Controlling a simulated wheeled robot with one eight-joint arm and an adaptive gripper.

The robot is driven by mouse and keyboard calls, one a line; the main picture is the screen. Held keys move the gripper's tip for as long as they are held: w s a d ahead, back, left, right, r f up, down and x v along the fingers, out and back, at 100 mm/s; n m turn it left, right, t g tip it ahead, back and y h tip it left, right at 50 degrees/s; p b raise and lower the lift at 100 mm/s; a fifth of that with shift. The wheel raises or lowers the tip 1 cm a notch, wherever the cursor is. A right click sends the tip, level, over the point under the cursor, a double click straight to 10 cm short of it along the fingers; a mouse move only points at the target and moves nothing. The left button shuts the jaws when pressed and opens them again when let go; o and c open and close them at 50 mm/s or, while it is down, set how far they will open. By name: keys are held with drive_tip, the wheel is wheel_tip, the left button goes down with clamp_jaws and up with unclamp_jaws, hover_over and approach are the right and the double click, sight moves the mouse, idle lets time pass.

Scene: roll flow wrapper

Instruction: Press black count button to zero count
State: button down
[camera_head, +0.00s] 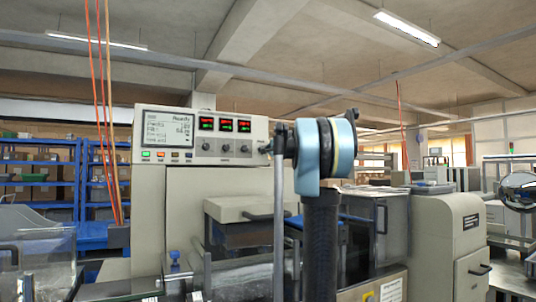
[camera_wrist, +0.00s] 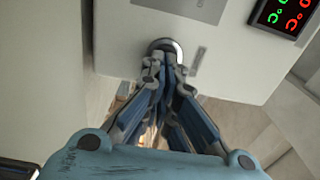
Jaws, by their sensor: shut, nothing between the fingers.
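The beige control panel (camera_head: 200,122) fills the middle of the head view. It has a lit screen (camera_head: 168,128), red and green number displays (camera_head: 226,125), several dark knobs (camera_head: 226,148) and a row of small coloured buttons (camera_head: 160,155). My gripper (camera_head: 269,148) is at the panel's right edge. In the wrist view its fingers (camera_wrist: 165,62) are shut and empty, with the tips over a round metal-ringed button (camera_wrist: 164,44). The tips hide most of its centre, so I cannot tell its colour or whether they touch it.
A beige box-shaped cover (camera_head: 243,207) juts out below the panel. A grey machine cabinet (camera_head: 447,240) stands at the right, and blue shelves (camera_head: 45,180) are at the left. Orange cables (camera_head: 106,120) hang left of the panel.

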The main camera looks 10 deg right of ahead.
drive_tip(key=shift+w, duration=0.2)
drive_tip(key=shift+x, duration=0.8)
drive_tip(key=shift+r, duration=0.15)
drive_tip(key=v, duration=1.4)
drive_tip(key=shift+s, duration=0.15)
idle(0.3)
